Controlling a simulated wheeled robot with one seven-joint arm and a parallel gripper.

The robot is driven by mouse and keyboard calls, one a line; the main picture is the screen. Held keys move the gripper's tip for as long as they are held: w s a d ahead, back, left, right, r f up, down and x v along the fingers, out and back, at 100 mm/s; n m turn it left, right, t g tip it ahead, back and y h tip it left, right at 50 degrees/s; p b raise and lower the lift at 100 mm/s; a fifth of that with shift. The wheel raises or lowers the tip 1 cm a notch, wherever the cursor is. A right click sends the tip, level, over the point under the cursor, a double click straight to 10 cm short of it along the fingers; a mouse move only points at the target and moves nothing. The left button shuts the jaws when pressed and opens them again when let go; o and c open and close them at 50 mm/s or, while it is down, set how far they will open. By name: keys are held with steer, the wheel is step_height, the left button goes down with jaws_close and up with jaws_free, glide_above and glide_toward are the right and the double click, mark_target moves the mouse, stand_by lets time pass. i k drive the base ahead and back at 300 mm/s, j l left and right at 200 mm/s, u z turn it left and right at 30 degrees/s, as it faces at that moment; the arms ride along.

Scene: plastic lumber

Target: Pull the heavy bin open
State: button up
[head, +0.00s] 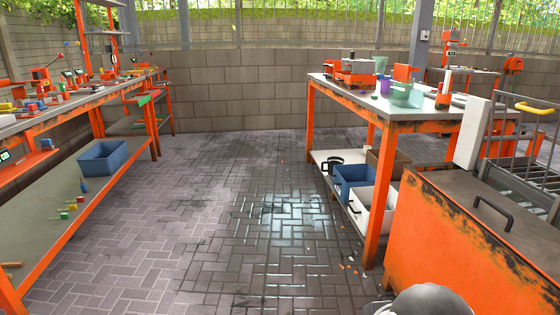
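Several containers could be the bin; I cannot tell which one is heavy. A large worn orange chest (435,245) stands at the right front, with a flat brown-grey lid (470,190) lying shut and a black bar handle (493,213) on it. On the lower shelf of the right workbench sit a blue bin (352,188) and a white bin (372,226), both with dark handles at the front. A rounded grey part of my own body shows at the bottom edge, right of the middle. My gripper is not in view.
The right workbench (330,90) carries tools and a clear green tub (407,95). A metal cage (525,160) stands behind the chest. A left workbench (50,115) holds a blue-grey bin (104,158) below.

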mark_target(345, 177)
steer(key=i, duration=2.35)
steer(key=i+z, duration=0.2)
steer(key=i, duration=0.3)
steer(key=i+j+z, duration=0.15)
steer(key=i, duration=0.35)
steer(key=i+j+z, duration=0.2)
steer(key=i, duration=0.3)
